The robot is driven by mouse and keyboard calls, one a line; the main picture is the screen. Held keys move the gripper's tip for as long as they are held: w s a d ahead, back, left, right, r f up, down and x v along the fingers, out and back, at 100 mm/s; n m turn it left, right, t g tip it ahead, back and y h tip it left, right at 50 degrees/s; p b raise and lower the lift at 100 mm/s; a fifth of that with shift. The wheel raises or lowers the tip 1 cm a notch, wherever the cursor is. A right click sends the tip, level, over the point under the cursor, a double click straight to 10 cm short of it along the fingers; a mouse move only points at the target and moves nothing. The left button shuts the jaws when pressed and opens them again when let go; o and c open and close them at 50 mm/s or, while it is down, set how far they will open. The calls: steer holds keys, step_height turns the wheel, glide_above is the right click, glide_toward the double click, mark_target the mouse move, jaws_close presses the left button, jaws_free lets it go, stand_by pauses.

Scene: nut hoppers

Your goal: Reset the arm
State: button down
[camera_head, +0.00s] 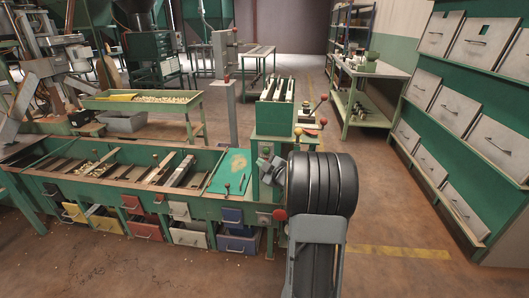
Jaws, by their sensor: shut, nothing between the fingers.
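My arm rises from the bottom edge right of centre, with a grey link and a large black ribbed joint in front of the green machine post. My gripper (268,164) shows as a small grey and dark shape just left of the black joint, in front of the green post (272,122). It looks shut and holds nothing. Most of my wrist is hidden behind the black joint.
A long green sorting bench (110,176) with trays and coloured drawers stands close on the left. Sloped grey hoppers on a green rack (427,102) line the right. A green workbench (372,70) stands behind. Brown floor is open between the arm and rack.

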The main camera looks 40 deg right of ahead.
steer(key=s+a+r+m+g+h+p, duration=0.25)
steer(key=a+r+p, duration=0.25)
steer(key=r+p, duration=0.25)
steer(key=s+a+r+m+g+h+p, duration=0.2)
steer(key=a+r+m+g+p, duration=0.15)
steer(key=a+r+p, duration=0.35)
steer(key=s+a+r+m+g+y+p, duration=0.2)
steer(key=s+a+r+g+p, duration=0.1)
steer(key=s+a, duration=0.4)
steer(key=s+a+r+m+g+y+p, duration=0.2)
steer(key=s+a+r+g+p, duration=0.2)
steer(key=s, duration=0.8)
steer(key=a+p, duration=0.2)
steer(key=a, duration=0.1)
steer(key=shift+r+g, duration=0.3)
steer(key=shift+r, duration=0.05)
